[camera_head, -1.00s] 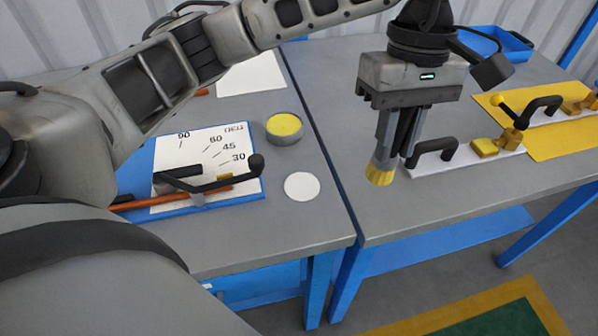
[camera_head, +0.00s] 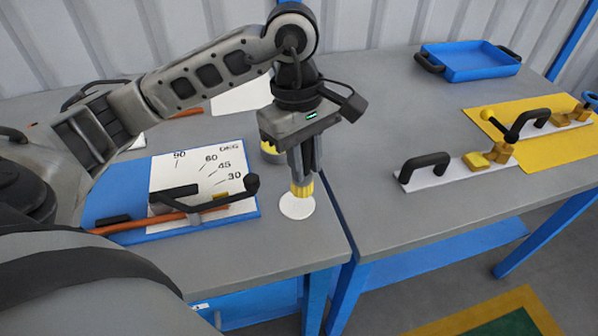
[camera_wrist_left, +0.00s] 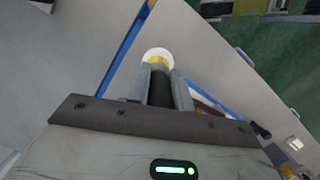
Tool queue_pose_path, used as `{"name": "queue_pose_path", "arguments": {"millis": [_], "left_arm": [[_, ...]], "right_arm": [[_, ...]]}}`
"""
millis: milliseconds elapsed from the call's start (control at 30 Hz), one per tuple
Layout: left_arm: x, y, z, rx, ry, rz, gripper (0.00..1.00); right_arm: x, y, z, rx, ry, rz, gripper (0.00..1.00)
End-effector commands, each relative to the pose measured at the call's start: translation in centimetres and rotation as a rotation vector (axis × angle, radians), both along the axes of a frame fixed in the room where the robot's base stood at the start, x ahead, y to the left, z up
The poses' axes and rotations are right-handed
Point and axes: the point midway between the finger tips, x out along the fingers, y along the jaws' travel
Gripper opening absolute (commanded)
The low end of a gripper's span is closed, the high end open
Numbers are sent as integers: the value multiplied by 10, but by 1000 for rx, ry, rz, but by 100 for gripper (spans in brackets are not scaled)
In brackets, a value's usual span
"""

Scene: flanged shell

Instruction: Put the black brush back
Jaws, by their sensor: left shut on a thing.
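My left gripper (camera_head: 303,165) is shut on the black brush, whose yellow bristles (camera_head: 302,188) point down. The black brush handle (camera_wrist_left: 160,85) shows between the two fingers in the left wrist view. The brush is upright above a white disc (camera_head: 297,208) near the right edge of the left table; I cannot tell whether the bristles touch the disc. The disc also shows behind the brush tip in the left wrist view (camera_wrist_left: 157,52). My right gripper is not in view.
A blue board with an angle scale (camera_head: 165,180) and a black-handled bar lies left. On the right table are a white strip with clamps (camera_head: 440,178), a yellow mat (camera_head: 560,150) and a blue tray (camera_head: 470,62).

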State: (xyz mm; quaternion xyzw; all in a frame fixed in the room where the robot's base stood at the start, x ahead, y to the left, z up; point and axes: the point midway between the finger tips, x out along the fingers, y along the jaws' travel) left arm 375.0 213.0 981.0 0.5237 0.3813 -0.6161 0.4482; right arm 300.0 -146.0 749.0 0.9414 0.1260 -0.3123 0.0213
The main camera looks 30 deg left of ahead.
Motion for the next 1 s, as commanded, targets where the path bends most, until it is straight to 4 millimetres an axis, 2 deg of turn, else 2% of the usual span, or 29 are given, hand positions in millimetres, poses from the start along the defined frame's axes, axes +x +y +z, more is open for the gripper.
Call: {"name": "queue_pose_path", "arguments": {"millis": [200,400,800,833,900,1000], "left_arm": [[-2,14,-16,3,4,3,0],[-1,12,-41,1,2,0,0],[0,12,-50,1,-1,-1,0],[-1,12,-48,1,-1,-1,27],[-1,12,-47,0,-1,-1,43],[-1,12,-47,0,-1,-1,43]], "right_arm": [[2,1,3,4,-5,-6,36],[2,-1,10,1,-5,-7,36],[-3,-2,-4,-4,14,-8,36],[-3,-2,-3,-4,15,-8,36],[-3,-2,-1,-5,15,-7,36],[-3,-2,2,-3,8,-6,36]]}}
